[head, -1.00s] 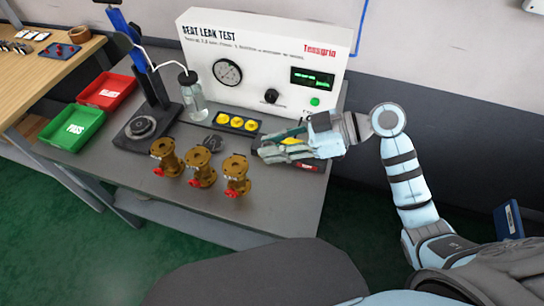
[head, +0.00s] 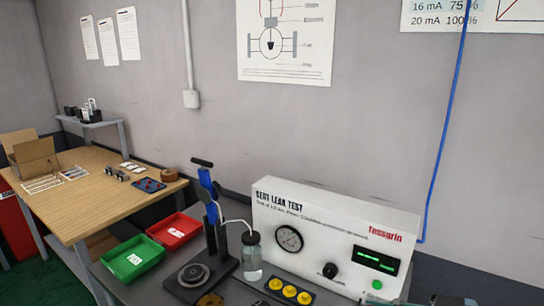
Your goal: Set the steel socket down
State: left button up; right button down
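I cannot make out the steel socket in the head view. A dark holder with yellow caps (head: 289,291) sits in front of the unit at the bottom edge.
A green tray (head: 134,258) and a red tray (head: 175,231) lie at the bench's left. A wooden table (head: 95,205) behind holds small metal parts (head: 116,173), a blue mat (head: 149,185) and a brown roll (head: 168,175). Posters hang on the wall.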

jog(key=s+f, duration=0.3)
jog(key=f, duration=0.2)
jog(key=shift+d+n+g+y, duration=0.25)
jog(key=shift+n+g+y, duration=0.05)
jog(key=shift+g, duration=0.1)
jog(key=shift+s, duration=0.1)
